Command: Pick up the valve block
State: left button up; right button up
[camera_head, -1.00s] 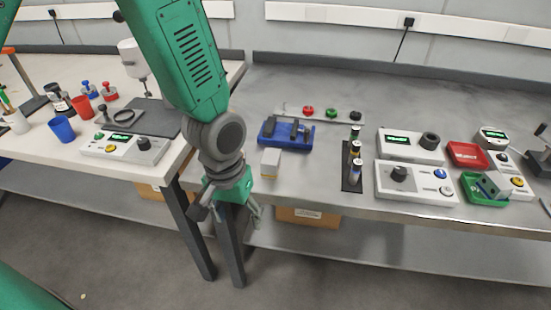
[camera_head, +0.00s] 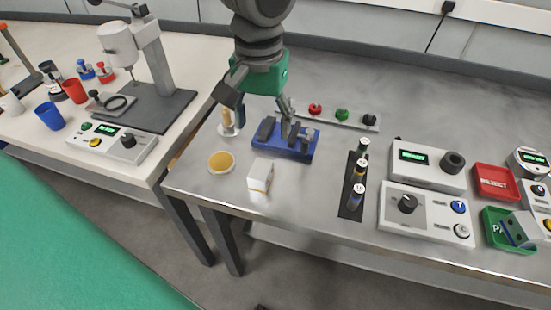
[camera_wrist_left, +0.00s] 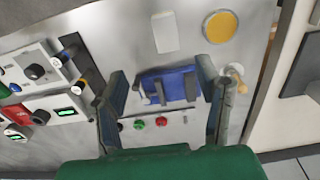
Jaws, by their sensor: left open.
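A grey block with dark holes (camera_head: 519,229) leans in the green tray (camera_head: 496,240) at the right of the head view; it looks like the valve block, though I cannot be sure. A blue fixture (camera_head: 297,150) with dark upright jaws sits near the bench's left end. My left gripper (camera_head: 258,103) is open, fingers pointing down, at the fixture's back left. In the left wrist view the fixture (camera_wrist_left: 182,72) shows between the spread fingers of my left gripper (camera_wrist_left: 163,77), with nothing gripped. My right gripper is out of view.
A white box (camera_head: 260,176) and a yellow-topped round dish (camera_head: 221,162) stand in front of the fixture. A black rack of cylinders (camera_head: 352,190), control boxes (camera_head: 425,213) and a red tray (camera_head: 494,182) stand to the right. A drill-like stand (camera_head: 150,70) is on the left table.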

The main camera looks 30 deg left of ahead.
pick_arm(q)
jog(key=b, duration=0.2)
send_over(261, 169)
notch_tip(261, 169, down, 8)
jog(key=shift+f, duration=0.2)
jog(key=shift+w+d+f, duration=0.1)
jog(key=shift+d+f, duration=0.1)
jog(key=shift+f, duration=0.2)
jog(key=f, duration=0.2)
jog(key=f+b, duration=0.1)
jog(key=f, duration=0.1)
jog(key=shift+a+f, duration=0.2)
jog(key=shift+f, duration=0.05)
jog(key=shift+a+f, duration=0.1)
jog(key=shift+a, duration=0.1)
jog(key=c, duration=1.2)
jog(key=shift+d, duration=0.2)
grip_shut()
